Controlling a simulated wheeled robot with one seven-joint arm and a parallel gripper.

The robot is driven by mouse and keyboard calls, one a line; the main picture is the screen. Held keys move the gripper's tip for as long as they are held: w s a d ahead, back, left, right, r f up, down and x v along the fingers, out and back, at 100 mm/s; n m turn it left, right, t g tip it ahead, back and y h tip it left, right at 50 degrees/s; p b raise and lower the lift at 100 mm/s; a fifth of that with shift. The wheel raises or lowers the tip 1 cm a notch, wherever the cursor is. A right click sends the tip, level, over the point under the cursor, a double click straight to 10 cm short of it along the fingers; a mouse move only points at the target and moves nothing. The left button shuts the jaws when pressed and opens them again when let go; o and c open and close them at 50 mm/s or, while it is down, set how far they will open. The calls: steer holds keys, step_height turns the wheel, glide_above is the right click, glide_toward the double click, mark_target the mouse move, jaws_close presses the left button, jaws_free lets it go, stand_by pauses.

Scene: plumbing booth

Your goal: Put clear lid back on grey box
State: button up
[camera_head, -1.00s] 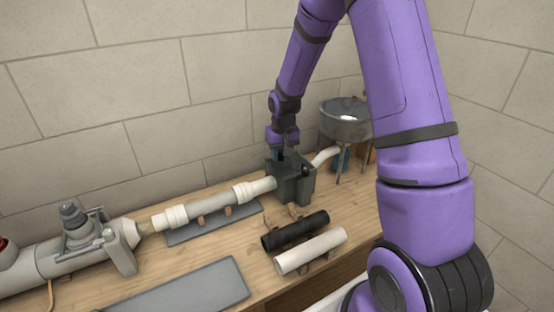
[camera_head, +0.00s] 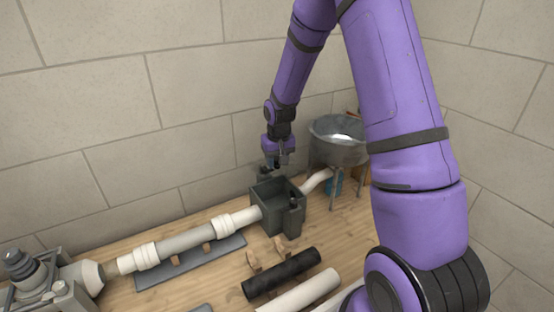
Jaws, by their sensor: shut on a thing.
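The grey box (camera_head: 264,219) stands on the bench at the right end of the white pipe run. Its top looks open, and I see into its dark inside. A dark upright part (camera_head: 294,201) sits at its front right side. My gripper (camera_head: 275,164) points down just above the back of the box. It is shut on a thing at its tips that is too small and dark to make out. I cannot pick out the clear lid, which may be see-through or hidden at the fingers.
A metal basin (camera_head: 338,141) on legs stands close to the right of the box. A pipe on a grey support (camera_head: 190,263) joins the box from the left. A black tube (camera_head: 281,274) and a white tube (camera_head: 301,293) lie in front. A tiled wall is behind.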

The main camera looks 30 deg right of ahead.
step_height(320, 180, down, 8)
stand_by(1.3)
steer(key=shift+f, duration=0.5)
stand_by(1.0)
steer(key=o, duration=1.1)
steer(key=shift+r, duration=0.1)
steer(key=r, duration=0.3)
steer(key=s+r, duration=0.1)
steer(key=r, duration=0.6)
steer(key=shift+s+a+r, duration=0.15)
steer(key=shift+r, duration=0.1)
